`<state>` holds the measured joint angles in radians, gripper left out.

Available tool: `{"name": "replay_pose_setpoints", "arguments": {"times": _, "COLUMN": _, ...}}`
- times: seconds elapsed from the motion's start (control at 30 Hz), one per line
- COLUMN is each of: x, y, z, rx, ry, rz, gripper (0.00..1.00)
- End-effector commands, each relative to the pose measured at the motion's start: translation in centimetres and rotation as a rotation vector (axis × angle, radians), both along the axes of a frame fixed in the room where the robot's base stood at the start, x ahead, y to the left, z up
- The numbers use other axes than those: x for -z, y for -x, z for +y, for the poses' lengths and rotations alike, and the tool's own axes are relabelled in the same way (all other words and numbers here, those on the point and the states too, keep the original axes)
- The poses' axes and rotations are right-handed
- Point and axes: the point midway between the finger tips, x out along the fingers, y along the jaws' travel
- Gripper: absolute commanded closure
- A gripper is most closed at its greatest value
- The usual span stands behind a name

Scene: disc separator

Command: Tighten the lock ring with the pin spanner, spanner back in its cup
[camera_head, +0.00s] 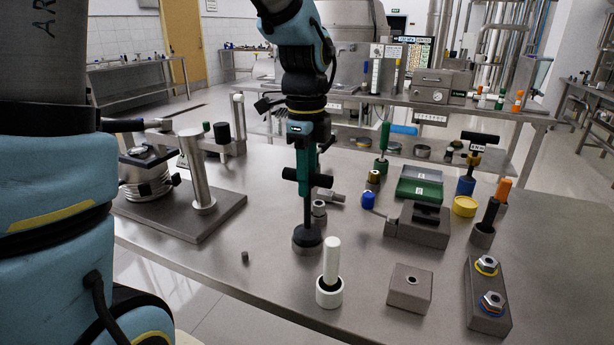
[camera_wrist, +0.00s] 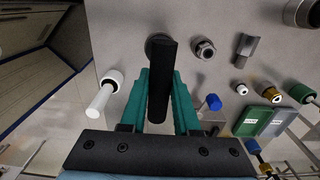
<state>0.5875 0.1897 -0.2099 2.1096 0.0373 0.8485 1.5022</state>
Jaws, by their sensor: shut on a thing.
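My gripper (camera_head: 305,178) is shut on the black crossbar of a T-handled tool, which I take for the pin spanner (camera_head: 308,207). The bar also runs between my teal fingers in the wrist view (camera_wrist: 160,85). Its stem points straight down to a round grey cup (camera_head: 307,244) on the table; I cannot tell if the foot is inside it or just above. In the wrist view the bar partly hides the cup. A steel bowl assembly (camera_head: 146,180) stands on a dark plate at left, a dark part across its top; I cannot clearly make out the lock ring.
A white rod in a white cup (camera_head: 329,289) stands just in front. A steel post (camera_head: 196,170) rises beside the bowl.

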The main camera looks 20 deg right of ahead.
Motion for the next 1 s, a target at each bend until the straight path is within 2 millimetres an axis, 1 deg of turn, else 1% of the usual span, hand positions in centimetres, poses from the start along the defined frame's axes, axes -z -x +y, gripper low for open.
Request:
{"name": "replay_pose_setpoints", "arguments": {"times": 0.43, "x": 0.2, "y": 0.0, "z": 0.0, "rx": 0.000, "ry": 0.001, "rz": -0.001, "gripper": 1.00}}
{"name": "replay_pose_setpoints", "arguments": {"times": 0.8, "x": 1.9, "y": 0.0, "z": 0.0, "rx": 0.000, "ry": 0.001, "rz": -0.001, "gripper": 1.00}}
{"name": "replay_pose_setpoints", "arguments": {"times": 0.83, "x": 1.8, "y": 0.0, "z": 0.0, "rx": 0.000, "ry": 0.001, "rz": -0.001, "gripper": 0.68}}
{"name": "replay_pose_setpoints", "arguments": {"times": 1.0, "x": 1.7, "y": 0.0, "z": 0.0, "rx": 0.000, "ry": 0.001, "rz": -0.001, "gripper": 0.49}}
